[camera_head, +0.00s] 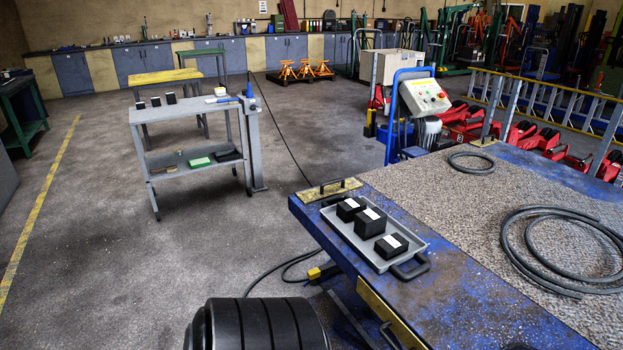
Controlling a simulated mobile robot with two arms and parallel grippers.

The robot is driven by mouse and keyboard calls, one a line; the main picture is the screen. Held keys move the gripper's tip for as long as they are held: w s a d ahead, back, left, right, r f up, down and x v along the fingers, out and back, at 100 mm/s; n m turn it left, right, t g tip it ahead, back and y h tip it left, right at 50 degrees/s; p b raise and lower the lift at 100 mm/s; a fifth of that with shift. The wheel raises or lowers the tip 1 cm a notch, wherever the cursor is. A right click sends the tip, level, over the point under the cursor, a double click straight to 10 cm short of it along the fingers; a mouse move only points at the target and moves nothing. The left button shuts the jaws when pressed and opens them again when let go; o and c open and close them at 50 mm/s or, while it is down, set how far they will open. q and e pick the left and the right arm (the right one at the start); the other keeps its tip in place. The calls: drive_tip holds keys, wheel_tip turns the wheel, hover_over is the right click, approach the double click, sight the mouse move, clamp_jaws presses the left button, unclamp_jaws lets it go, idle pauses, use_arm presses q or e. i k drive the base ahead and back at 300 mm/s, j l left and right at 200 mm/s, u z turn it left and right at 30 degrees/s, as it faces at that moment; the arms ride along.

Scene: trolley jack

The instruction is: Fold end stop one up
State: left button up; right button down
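A blue platform (447,310) with a grey rough top fills the right foreground. A flat yellow plate (313,194) with a dark handle lies at its near left corner, and looks folded down. A second, smaller yellow plate (482,143) is at the far corner, at the foot of a grey post. These plates look like end stops, but I see no number on them, so I cannot tell which is end stop one. Neither of my grippers is in view.
A grey tray (345,232) with three black boxes sits on the platform edge beside the near plate. Hoses (545,272) lie on top. A control stand (424,97) stands behind. A grey trolley (190,110) stands left. A black ribbed round thing (257,325) is at the bottom.

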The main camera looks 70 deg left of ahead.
sight(330, 188)
drive_tip(key=u, duration=2.25)
drive_tip(key=i+z, duration=0.2)
drive_tip(key=z, duration=0.2)
drive_tip(key=i+j+z, duration=0.2)
drive_tip(key=z, duration=0.2)
